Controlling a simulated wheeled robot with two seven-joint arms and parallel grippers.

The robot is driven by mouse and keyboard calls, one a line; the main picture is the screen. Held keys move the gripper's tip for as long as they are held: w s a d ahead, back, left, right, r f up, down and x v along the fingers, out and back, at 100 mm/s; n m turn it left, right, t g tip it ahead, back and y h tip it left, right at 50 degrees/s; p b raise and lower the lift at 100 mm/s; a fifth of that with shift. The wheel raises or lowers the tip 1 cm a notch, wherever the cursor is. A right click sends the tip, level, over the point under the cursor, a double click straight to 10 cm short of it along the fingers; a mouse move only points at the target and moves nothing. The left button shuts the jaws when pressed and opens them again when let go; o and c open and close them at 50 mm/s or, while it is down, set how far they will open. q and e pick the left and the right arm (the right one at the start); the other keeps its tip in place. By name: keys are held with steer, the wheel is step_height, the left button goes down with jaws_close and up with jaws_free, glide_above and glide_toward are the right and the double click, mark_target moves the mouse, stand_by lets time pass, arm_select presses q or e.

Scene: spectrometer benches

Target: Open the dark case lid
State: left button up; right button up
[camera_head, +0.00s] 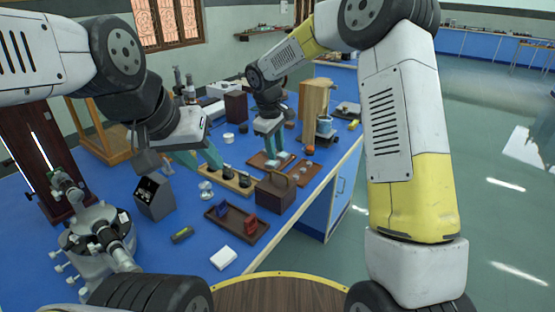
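A dark brown box (273,196) stands near the front edge of the blue bench, right of centre. My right gripper (273,143) points down over a reddish-brown board (258,161) behind the box. Its fingers look close together, and their gap is unclear. Neither gripper appears to touch the box.
An open dark tray (222,228) with red and dark pieces lies in front of the box. A wooden strip (234,183) with small dark items is to its left.

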glide_above(277, 181)
step_height(277, 181, down, 8)
steer(key=shift+f, duration=0.1)
stand_by(0.3)
jaws_close()
stand_by(1.3)
